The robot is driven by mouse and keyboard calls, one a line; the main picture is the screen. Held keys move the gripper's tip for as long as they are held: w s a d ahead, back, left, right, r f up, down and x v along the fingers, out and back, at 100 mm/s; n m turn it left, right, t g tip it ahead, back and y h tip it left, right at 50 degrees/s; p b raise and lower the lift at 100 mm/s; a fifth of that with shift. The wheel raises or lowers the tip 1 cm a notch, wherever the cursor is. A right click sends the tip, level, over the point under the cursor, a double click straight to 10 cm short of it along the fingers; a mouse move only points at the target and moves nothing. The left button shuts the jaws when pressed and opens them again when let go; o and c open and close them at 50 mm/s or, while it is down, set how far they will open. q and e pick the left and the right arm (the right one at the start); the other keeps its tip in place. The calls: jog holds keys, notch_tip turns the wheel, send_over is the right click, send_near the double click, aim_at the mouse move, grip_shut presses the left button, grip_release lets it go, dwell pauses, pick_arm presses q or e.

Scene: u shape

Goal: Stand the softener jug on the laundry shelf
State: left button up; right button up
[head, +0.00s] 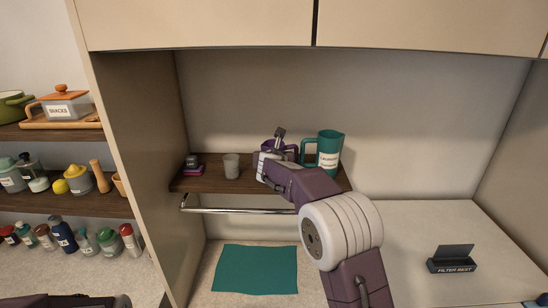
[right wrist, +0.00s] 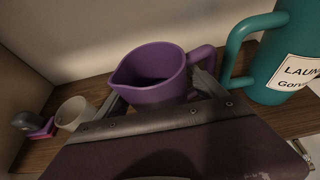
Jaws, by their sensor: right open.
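A purple jug (right wrist: 150,72) with a spout and a side handle stands upright at the wooden shelf (head: 212,181) in the alcove. Its base is hidden behind my gripper in the right wrist view, and no label shows on it. My right gripper (right wrist: 160,97) is open, with one finger on each side of the jug's lower body. I cannot tell whether the fingers touch it. In the head view, my right arm covers most of the jug. A teal jug (head: 329,152) with a white label, partly readable as laundry, stands to its right. My left gripper is not in view.
A grey cup (head: 231,166) and a small dark item on a pink block (head: 192,167) stand on the shelf's left part. A metal rail (head: 240,210) runs below the shelf front. A teal cloth (head: 255,270) and a filter sign (head: 452,262) lie lower down.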

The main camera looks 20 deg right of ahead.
jog(key=b+v, duration=0.2)
jog(key=v, duration=1)
jog(key=shift+b, duration=0.4)
jog(key=s+d+f+m+g+y, duration=0.1)
jog(key=s+f+m+g, duration=0.2)
jog(key=s+f+m, duration=0.45)
jog(key=s+d+f+m+g, duration=0.15)
jog(key=f+m, duration=0.35)
jog(key=f, duration=0.5)
jog(key=s+f+m+g+y, duration=0.1)
jog(key=s+f+m+g, duration=0.2)
jog(key=s+f+m, duration=0.4)
jog(key=s+a+f+m+g+y, duration=0.1)
jog(key=s+f+m+g, duration=0.3)
jog(key=s+m, duration=0.9)
notch_tip(320, 180, down, 3)
jog(key=shift+s+a+f+m+y, duration=0.1)
jog(key=shift+s+a+m+y, duration=0.25)
jog(key=shift+s, duration=0.3)
